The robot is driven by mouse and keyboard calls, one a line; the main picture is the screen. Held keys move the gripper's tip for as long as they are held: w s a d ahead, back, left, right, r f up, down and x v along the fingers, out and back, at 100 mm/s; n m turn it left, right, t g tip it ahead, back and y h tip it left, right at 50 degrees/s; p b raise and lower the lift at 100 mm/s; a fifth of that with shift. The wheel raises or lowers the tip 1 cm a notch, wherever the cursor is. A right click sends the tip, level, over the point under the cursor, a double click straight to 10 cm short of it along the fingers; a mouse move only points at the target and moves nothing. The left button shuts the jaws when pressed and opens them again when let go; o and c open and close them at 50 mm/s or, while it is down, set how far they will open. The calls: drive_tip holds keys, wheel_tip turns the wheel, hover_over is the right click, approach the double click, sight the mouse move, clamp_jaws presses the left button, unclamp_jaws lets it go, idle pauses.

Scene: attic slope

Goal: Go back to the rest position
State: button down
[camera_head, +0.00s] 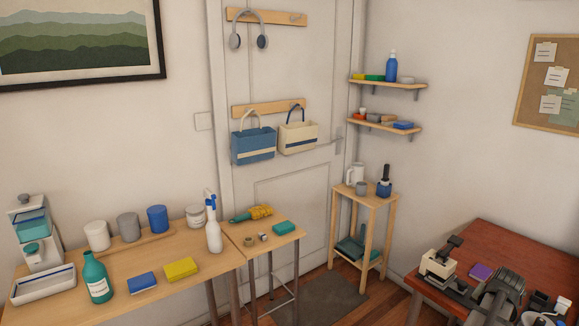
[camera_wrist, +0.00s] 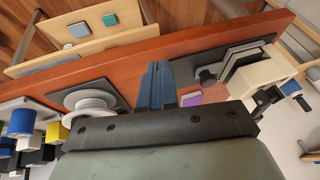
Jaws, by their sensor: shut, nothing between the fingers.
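My gripper (camera_wrist: 157,68) shows in the wrist view as two blue-grey fingers closed together, with nothing between them. The fingers point over a reddish-brown tabletop (camera_wrist: 225,42). A purple block (camera_wrist: 208,94) lies just right of the fingers in that view, partly hidden by the gripper body. In the head view the same reddish table (camera_head: 500,240) stands at the lower right, with the purple block (camera_head: 481,271) on it. I cannot clearly pick out my gripper among the dark shapes there.
A cream and black device (camera_head: 438,265) stands left of the purple block; it also shows in the wrist view (camera_wrist: 262,75). A white spool (camera_wrist: 90,100) and several coloured blocks lie left in that view. A light wooden bench (camera_head: 215,262) with bottles stands left. A small wooden stand (camera_head: 368,200) is beside the door.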

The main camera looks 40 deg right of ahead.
drive_tip(key=w+a+f+n+g+y, duration=0.15)
drive_tip(key=w+a+f, duration=0.35)
drive_tip(key=a+f, duration=0.5)
drive_tip(key=w+a+f+n+g+y, duration=0.1)
drive_tip(key=w+a+f+n+y, duration=0.2)
drive_tip(key=w+a+f, duration=0.7)
drive_tip(key=w+a+f+n+g+y, duration=0.1)
drive_tip(key=a+f+n+y, duration=0.15)
drive_tip(key=a+f, duration=0.85)
drive_tip(key=s+a+f+n+g+h, duration=0.1)
drive_tip(key=s+a+f+n+g, duration=0.1)
drive_tip(key=a, duration=1)
drive_tip(key=s+a+f+n+g, duration=0.2)
drive_tip(key=s+a+f+n, duration=0.1)
drive_tip(key=a, duration=1)
drive_tip(key=s+a+f+n+g+h, duration=0.1)
drive_tip(key=a+f+n, duration=0.3)
drive_tip(key=a, duration=0.9)
drive_tip(key=shift+s+a+n+g+h, duration=0.25)
drive_tip(key=shift+s+n+g, duration=0.2)
drive_tip(key=shift+s+n, duration=0.3)
